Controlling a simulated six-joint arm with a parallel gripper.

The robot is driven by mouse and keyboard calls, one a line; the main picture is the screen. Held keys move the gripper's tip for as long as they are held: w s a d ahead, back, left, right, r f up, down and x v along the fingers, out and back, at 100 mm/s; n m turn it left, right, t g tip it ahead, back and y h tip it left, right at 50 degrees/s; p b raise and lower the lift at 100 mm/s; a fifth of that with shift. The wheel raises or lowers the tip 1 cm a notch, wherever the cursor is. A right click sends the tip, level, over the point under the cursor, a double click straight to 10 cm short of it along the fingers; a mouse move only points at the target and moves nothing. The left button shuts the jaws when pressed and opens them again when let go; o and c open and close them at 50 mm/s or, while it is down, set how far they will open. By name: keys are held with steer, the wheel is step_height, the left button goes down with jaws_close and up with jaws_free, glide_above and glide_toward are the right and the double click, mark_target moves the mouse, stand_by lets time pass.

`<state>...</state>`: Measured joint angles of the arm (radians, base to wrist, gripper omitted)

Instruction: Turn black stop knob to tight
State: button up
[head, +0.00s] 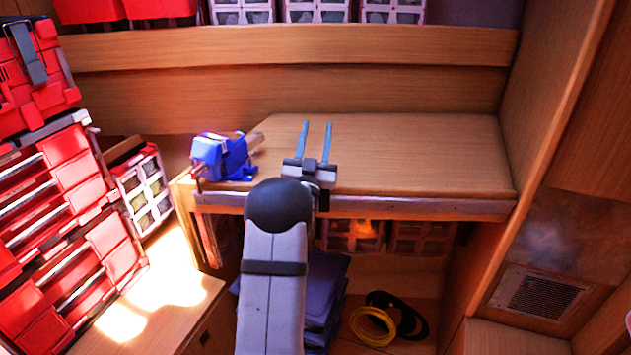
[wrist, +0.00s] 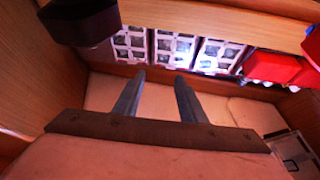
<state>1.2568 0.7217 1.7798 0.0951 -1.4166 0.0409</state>
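I cannot make out a black stop knob in either view. My gripper (head: 316,126) is over the wooden bench, right of a blue vise. Its two blue-grey fingers are apart with nothing between them. The fingers also show in the wrist view (wrist: 159,78), pointing toward bins at the back. A dark blocky shape (wrist: 78,20) is at the top left of the wrist view; I cannot tell what it is.
The blue vise (head: 222,157) sits at the left end of the bench (head: 430,150). Red drawers (head: 60,185) stand at the left. A yellow coil (head: 373,326) and a black coil (head: 410,318) lie below the bench. The bench's right side is clear.

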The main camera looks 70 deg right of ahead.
steer(key=s+a+f+n+t+y+b, duration=0.1)
steer(key=s+a+f+n+t+y, duration=0.25)
steer(key=f+n+t+y, duration=0.3)
steer(key=s+a+f+n+t+y+b, duration=0.1)
steer(key=s+a+f+n+t+y, duration=0.3)
steer(key=y, duration=0.4)
steer(key=shift+n+t, duration=0.25)
steer(key=shift+n, duration=0.2)
steer(key=shift+d+f+p+x, duration=0.15)
steer(key=shift+p+x, duration=0.35)
steer(key=shift+x, duration=0.8)
steer(key=shift+f+p+x, duration=0.25)
steer(key=shift+p+x, duration=0.2)
steer(key=shift+x, duration=0.8)
steer(key=shift+d+f+p+x, duration=0.15)
steer(key=shift+p+x, duration=0.35)
steer(key=shift+x, duration=0.8)
steer(key=shift+s, duration=0.2)
steer(key=shift+c, duration=0.4)
steer(key=shift+f, duration=0.1)
jaws_close()
